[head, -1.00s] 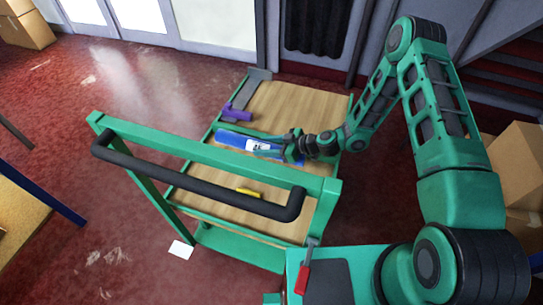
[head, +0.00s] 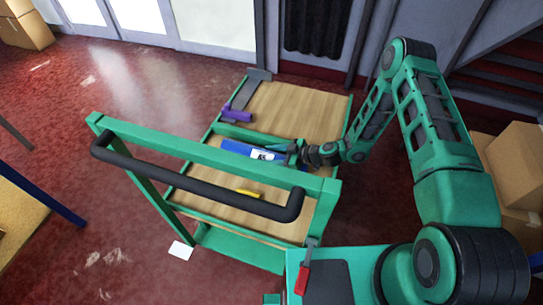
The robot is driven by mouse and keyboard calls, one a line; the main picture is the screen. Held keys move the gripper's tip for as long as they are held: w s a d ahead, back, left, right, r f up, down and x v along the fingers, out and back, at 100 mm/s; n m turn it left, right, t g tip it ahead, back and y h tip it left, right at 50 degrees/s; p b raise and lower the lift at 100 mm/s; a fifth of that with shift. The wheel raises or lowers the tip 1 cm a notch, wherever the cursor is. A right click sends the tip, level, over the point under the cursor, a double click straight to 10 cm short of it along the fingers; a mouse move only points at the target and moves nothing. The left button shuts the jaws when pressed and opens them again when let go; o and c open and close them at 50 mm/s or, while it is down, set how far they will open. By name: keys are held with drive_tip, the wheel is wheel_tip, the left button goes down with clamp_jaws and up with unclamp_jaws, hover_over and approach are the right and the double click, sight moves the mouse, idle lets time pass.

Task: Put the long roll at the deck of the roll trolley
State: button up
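A long blue roll (head: 236,148) with a white label is over the wooden deck (head: 205,180) of the green roll trolley (head: 105,125). It lies slantwise just on the near side of a green crossbar. My gripper (head: 283,152) is at the roll's right part and appears closed around it. The far finger shows above the roll; the near one is mostly hidden. I cannot tell whether the roll touches the deck.
A short purple roll (head: 238,115) lies at the deck's left edge beyond the crossbar. A small yellow item (head: 249,193) lies on the near deck. The trolley's black handle (head: 200,185) stands in front. Cardboard boxes (head: 515,165) stand at right.

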drive_tip(key=shift+o, duration=0.7)
drive_tip(key=shift+r, duration=0.1)
drive_tip(key=shift+d+r, duration=0.1)
drive_tip(key=v, duration=1.1)
drive_tip(key=shift+s+d+r, duration=0.15)
drive_tip(key=shift+s+d, duration=0.05)
drive_tip(key=shift+d, duration=0.1)
